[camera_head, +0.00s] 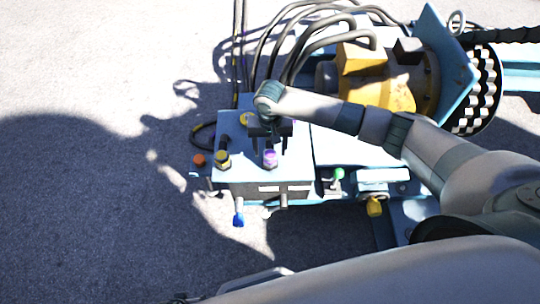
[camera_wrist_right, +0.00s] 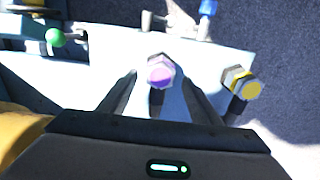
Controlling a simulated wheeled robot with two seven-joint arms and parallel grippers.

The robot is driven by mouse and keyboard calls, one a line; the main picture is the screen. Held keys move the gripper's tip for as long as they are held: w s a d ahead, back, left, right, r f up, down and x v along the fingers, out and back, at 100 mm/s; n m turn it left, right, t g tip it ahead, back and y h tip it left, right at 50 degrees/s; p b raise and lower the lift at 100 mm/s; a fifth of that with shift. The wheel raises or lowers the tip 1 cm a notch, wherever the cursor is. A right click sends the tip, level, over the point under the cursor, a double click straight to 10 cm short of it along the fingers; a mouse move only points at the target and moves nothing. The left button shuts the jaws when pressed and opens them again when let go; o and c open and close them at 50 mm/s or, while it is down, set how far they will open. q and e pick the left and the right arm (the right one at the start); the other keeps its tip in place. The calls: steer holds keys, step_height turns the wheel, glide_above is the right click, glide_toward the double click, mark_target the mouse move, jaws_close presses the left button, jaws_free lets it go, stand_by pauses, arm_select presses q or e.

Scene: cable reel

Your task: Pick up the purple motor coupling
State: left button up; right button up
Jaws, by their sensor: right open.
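The purple motor coupling (camera_head: 270,158) stands on the light blue control block (camera_head: 232,130) in the head view. It has a metallic hex body with a purple face. In the right wrist view the purple coupling (camera_wrist_right: 160,72) lies between and just beyond the fingertips. My right gripper (camera_head: 268,150) is above the block, pointing down at the coupling. In the right wrist view its two dark fingers (camera_wrist_right: 160,80) are spread apart, one on each side, with nothing held. I cannot tell whether either finger touches the coupling. My left gripper does not show.
A yellow coupling (camera_head: 222,160) stands left of the purple one, and an orange knob (camera_head: 199,160) is farther left. A blue knob (camera_head: 239,219) hangs in front. A green knob (camera_head: 338,174) is to the right. A yellow motor (camera_head: 375,75) with black hoses stands behind.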

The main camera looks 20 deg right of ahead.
mark_target(270, 153)
step_height(270, 153, down, 3)
steer(key=shift+f, duration=0.45)
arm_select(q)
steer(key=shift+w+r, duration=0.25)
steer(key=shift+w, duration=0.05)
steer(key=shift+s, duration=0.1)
arm_select(e)
steer(key=c, duration=1.2)
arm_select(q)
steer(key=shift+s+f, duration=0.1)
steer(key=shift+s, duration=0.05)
arm_select(e)
steer(key=shift+c, duration=0.2)
steer(key=shift+r, duration=0.15)
